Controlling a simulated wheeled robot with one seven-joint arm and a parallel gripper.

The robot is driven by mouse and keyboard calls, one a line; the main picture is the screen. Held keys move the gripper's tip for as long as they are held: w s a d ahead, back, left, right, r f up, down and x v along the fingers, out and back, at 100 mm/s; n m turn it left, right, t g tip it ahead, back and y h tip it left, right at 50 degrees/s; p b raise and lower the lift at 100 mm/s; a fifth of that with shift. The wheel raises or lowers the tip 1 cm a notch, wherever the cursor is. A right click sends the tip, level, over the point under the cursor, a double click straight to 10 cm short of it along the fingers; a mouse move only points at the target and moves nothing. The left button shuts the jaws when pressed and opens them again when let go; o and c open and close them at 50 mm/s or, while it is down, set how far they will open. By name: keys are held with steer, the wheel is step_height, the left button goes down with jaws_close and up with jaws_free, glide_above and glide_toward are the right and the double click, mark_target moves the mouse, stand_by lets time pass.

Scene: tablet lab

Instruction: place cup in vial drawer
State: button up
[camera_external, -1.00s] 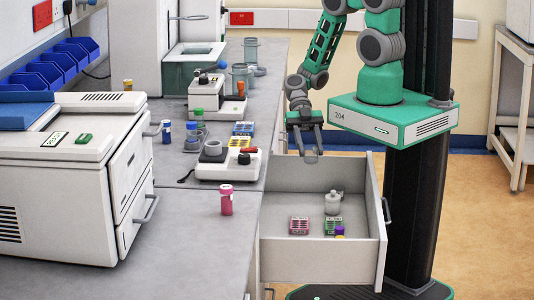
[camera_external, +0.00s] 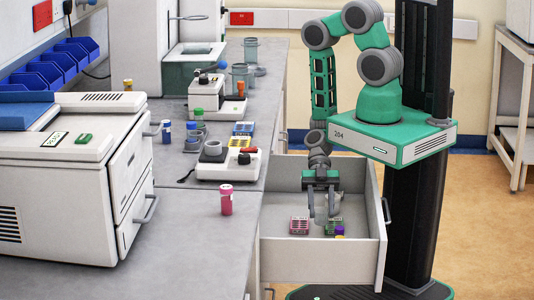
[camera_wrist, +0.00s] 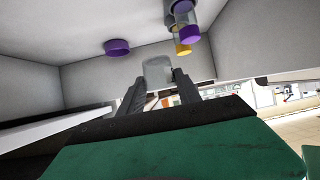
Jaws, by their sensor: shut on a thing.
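My gripper (camera_external: 322,208) reaches down inside the open drawer (camera_external: 282,250), near its middle. In the wrist view my two fingers (camera_wrist: 159,88) are shut on a pale grey cup (camera_wrist: 157,69), whose rounded body shows between the fingertips. In the external view the cup is hard to make out among the fingers. I cannot tell whether the cup touches the drawer floor.
A purple-capped vial (camera_external: 340,231) stands near the front. The counter (camera_external: 190,260) is left.

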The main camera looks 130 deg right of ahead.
steer(key=w+f+b, duration=0.2)
steer(key=f, duration=0.1)
steer(key=w+f+b, duration=0.3)
steer(key=shift+w+a, duration=0.1)
steer(key=f+b, duration=0.3)
steer(key=shift+w+f, duration=0.25)
steer(key=shift+f, duration=0.1)
steer(key=shift+r, duration=0.2)
steer(key=o, duration=0.8)
steer(key=shift+f, duration=0.15)
steer(key=o, duration=0.5)
steer(key=shift+s+d+r, duration=0.1)
steer(key=shift+d+r, duration=0.1)
steer(key=shift+r, duration=0.1)
steer(key=v, duration=1.1)
steer(key=shift+s+d, duration=0.2)
